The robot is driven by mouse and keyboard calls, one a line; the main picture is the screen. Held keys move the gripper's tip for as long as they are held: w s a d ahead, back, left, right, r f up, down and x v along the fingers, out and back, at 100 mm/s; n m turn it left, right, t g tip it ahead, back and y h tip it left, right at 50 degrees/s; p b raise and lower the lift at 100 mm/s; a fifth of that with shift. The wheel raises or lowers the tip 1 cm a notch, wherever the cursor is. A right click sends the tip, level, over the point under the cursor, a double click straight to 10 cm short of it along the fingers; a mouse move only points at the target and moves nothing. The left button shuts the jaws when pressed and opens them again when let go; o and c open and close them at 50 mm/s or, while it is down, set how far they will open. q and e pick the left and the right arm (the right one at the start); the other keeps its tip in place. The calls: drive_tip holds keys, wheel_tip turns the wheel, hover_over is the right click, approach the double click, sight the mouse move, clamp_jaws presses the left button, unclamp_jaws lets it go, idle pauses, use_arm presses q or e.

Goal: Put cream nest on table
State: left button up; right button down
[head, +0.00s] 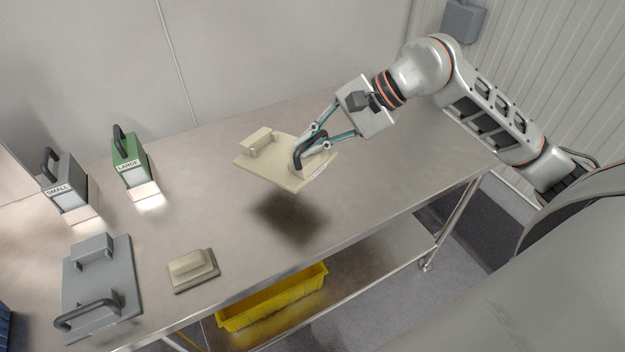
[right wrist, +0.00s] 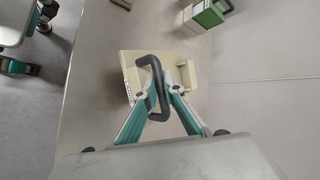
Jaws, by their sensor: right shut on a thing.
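The cream nest (head: 270,172) is a flat cream plate with a raised block at one end and a dark handle at the other. My right gripper (head: 304,146) is shut on its dark handle and holds the plate above the table, with a shadow beneath it. In the right wrist view, the cream nest (right wrist: 130,70) hangs below the gripper (right wrist: 158,92), whose fingers close on the handle. The metal table (head: 350,210) runs across the middle of the head view. My left gripper is not in view.
A grey nest (head: 122,262) with a handle lies at the front left. A small beige block on a plate (head: 190,268) sits near the front edge. Green LARGE (head: 130,160) and grey SMALL (head: 66,182) blocks stand at the back left. A yellow bin (head: 270,302) is on the shelf below.

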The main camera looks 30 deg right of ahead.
sight(320, 164)
wheel_tip(320, 164, down, 8)
drive_tip(key=shift+r, duration=0.1)
wheel_tip(320, 164, down, 4)
drive_tip(key=shift+f+b, duration=0.2)
drive_tip(key=shift+b, duration=0.2)
drive_tip(key=c, duration=2.2)
unclamp_jaws()
drive_tip(key=shift+o, duration=0.2)
drive_tip(key=shift+s+d+r, duration=0.15)
drive_tip(key=shift+d, duration=0.05)
drive_tip(key=v, duration=1.1)
drive_tip(key=shift+r, duration=0.2)
